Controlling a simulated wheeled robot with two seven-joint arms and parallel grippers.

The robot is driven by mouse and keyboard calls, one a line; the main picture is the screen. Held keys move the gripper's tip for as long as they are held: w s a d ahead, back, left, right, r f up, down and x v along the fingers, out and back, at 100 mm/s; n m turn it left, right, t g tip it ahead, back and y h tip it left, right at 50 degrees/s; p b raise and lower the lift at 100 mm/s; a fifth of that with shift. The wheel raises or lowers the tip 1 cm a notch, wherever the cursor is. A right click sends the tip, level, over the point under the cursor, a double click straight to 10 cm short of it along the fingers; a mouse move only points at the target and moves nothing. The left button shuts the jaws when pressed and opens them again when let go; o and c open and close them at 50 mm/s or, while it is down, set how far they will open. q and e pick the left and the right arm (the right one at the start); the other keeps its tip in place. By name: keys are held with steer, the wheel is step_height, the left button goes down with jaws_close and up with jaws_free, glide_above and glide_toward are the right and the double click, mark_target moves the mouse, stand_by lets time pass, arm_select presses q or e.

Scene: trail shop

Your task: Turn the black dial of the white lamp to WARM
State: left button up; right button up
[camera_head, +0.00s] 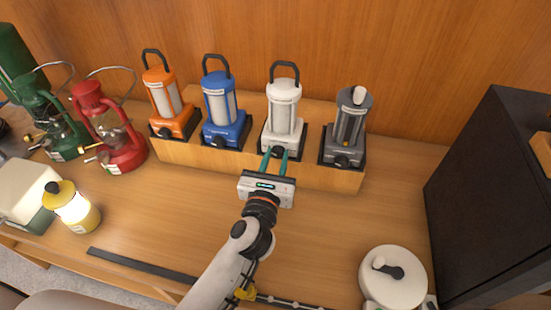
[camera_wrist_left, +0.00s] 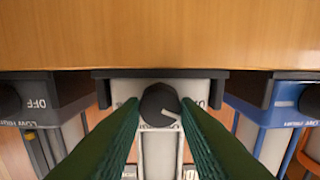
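The white lamp (camera_head: 284,110) stands third from the left on a wooden stand in the head view. Its black dial (camera_wrist_left: 160,105) is on the front of the base; the dial's white pointer line slants to the lower right in the wrist view. My left gripper (camera_head: 274,156) reaches to the lamp's front. Its two green fingers (camera_wrist_left: 160,108) lie on either side of the dial, close against it, and appear closed on it. The fingers partly cover the labels around the dial, and I cannot read WARM. My right gripper is not in view.
A blue lamp (camera_head: 222,108) and an orange lamp (camera_head: 165,97) stand left of it, a grey lamp (camera_head: 350,125) right. All sit on the wooden stand (camera_head: 330,178).

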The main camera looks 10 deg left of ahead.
arm_select(q)
steer(key=m+p, duration=0.4)
steer(key=p, duration=0.1)
steer(key=shift+d+r, duration=0.1)
steer(key=shift+r, duration=0.2)
steer(key=shift+f+m+p, duration=0.2)
steer(key=shift+m+p, duration=0.25)
steer(key=shift+m, duration=0.25)
steer(key=shift+f, duration=0.15)
steer(key=o, duration=1)
steer(key=shift+c, duration=0.2)
steer(key=s+b, duration=0.3)
steer(key=s, duration=0.9)
steer(key=shift+b, duration=0.3)
